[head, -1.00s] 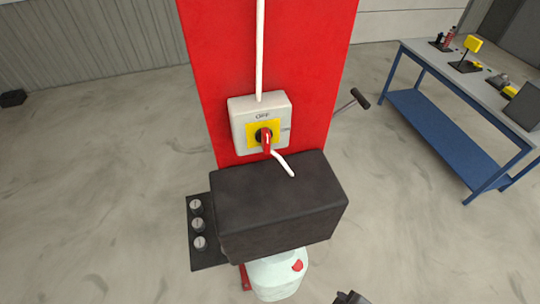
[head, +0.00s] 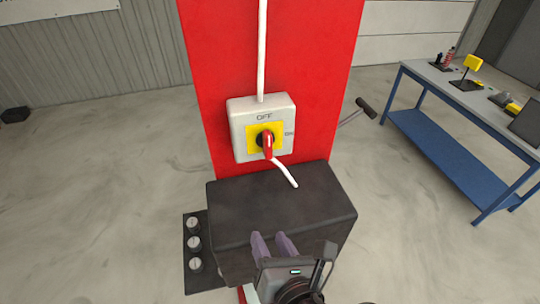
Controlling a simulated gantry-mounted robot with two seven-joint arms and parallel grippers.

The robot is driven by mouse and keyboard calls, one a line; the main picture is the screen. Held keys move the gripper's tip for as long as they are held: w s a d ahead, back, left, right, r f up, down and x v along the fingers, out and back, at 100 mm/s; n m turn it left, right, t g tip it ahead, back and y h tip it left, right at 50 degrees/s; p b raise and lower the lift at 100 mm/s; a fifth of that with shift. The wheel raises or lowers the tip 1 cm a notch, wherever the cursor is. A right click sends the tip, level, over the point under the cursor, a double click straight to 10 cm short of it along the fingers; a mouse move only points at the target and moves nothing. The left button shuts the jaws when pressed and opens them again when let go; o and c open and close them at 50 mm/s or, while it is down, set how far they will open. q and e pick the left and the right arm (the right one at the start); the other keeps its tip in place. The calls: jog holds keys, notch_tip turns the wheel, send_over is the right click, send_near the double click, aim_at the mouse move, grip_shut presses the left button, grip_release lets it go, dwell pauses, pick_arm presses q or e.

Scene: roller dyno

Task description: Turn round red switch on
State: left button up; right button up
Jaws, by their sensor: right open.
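The red switch (head: 267,145) is a rotary handle on a yellow plate (head: 253,131), set in a light grey box (head: 240,112) on the front of a red column. "OFF" is printed above the plate and "ON" at its right side. The handle's red grip points down. My right gripper (head: 274,239) is at the bottom of the head view, below the switch and in front of the black box. Its two fingers point up, stand apart and hold nothing. My left gripper is not in view.
A black box (head: 300,203) juts out from the red column (head: 318,80) below the switch. White cable runs above and below the switch box. A panel with knobs (head: 194,243) is at lower left. A blue workbench (head: 440,145) stands at right. Open floor lies on both sides.

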aim_at(270, 147)
jog(key=w+d+r+n+t+b, duration=0.2)
jog(key=w+r+n+t, duration=0.15)
jog(key=r, duration=0.75)
jog(key=shift+t, duration=0.45)
jog(key=x, duration=0.5)
jog(key=p+x, duration=0.1)
jog(key=x, duration=0.2)
jog(key=shift+w+d+r, duration=0.15)
jog(key=shift+w+d, duration=0.05)
jog(key=shift+w, duration=0.25)
jog(key=shift+x, duration=0.9)
grip_shut()
